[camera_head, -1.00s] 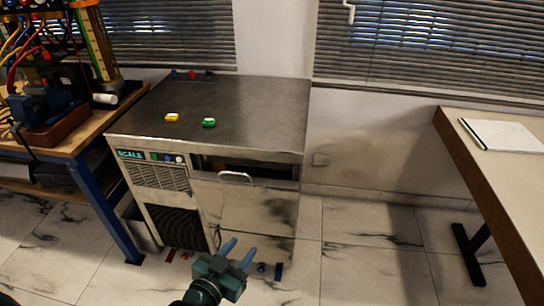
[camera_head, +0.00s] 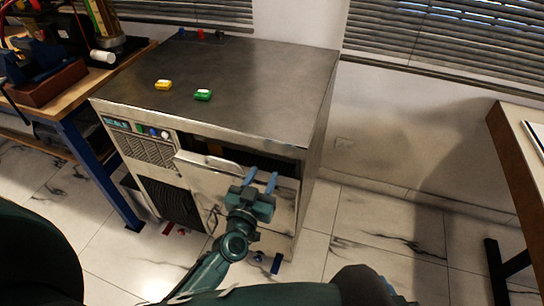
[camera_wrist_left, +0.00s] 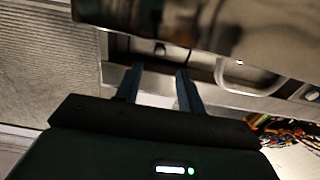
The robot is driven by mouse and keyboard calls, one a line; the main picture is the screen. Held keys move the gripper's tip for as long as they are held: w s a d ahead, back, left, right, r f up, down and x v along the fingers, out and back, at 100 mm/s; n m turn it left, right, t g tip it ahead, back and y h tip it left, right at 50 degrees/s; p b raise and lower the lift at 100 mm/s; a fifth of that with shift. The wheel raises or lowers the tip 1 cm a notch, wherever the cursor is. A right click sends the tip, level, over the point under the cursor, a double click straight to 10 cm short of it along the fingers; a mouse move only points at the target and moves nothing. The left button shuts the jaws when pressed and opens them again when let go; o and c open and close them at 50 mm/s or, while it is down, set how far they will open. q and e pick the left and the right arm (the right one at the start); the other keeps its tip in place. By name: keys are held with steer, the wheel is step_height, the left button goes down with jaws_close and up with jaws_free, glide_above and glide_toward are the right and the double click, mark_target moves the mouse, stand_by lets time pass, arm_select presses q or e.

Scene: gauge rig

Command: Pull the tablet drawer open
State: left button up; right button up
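The tablet drawer is in the grey metal cabinet. Its shiny front panel (camera_head: 225,186) has a curved bar handle (camera_head: 222,162) along its upper edge, with a dark gap above the panel. My left gripper (camera_head: 262,180) is in front of the panel, to the right of the handle, its two fingers apart with nothing seen between them. In the left wrist view my left gripper (camera_wrist_left: 157,80) points at the metal front, and a pale curved bar that looks like the handle (camera_wrist_left: 245,82) lies to the right of the fingers. Contact cannot be told.
The cabinet top (camera_head: 260,85) holds a yellow piece (camera_head: 163,85) and a green piece (camera_head: 203,95). A workbench (camera_head: 125,72) stands at left and a table (camera_head: 515,150) at right. Tiled floor (camera_head: 375,225) is clear between the cabinet and that table.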

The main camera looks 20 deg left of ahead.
arm_select(q)
steer(key=w+b, duration=0.1)
steer(key=w, duration=0.6)
steer(key=shift+w+d, duration=0.15)
steer(key=shift+w, duration=0.15)
steer(key=shift+c, duration=0.3)
jaws_close()
